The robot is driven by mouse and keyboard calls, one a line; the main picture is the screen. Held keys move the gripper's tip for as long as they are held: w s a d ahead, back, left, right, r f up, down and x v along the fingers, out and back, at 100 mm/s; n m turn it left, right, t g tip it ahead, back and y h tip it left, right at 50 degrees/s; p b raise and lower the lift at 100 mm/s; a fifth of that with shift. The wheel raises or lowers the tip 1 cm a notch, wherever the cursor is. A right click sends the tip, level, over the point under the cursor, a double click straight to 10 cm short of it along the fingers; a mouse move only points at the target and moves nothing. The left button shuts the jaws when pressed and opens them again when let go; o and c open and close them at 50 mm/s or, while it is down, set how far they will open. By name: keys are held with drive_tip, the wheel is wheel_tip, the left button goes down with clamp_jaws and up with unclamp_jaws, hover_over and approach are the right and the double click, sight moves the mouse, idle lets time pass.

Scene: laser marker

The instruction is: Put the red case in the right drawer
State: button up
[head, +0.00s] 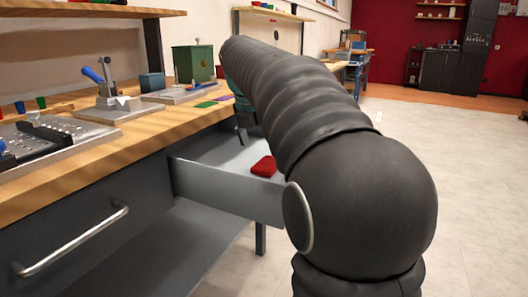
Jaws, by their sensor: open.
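The red case (264,167) lies inside the open right drawer (222,191), on its light grey floor near the right side. My gripper (243,134) is above the drawer, to the upper left of the case, partly hidden behind my arm. Its dark fingers point down, are open and are apart from the case. The inner right part of the drawer is hidden behind my arm.
The left drawer with its handle (70,241) is shut. The wooden workbench (60,165) carries a perforated plate (45,145), a clamp with a blue handle (105,88) and a green box (193,64). The floor on the right is clear.

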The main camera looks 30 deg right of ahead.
drive_tip(key=shift+p+v, duration=0.55)
drive_tip(key=shift+v, duration=2.15)
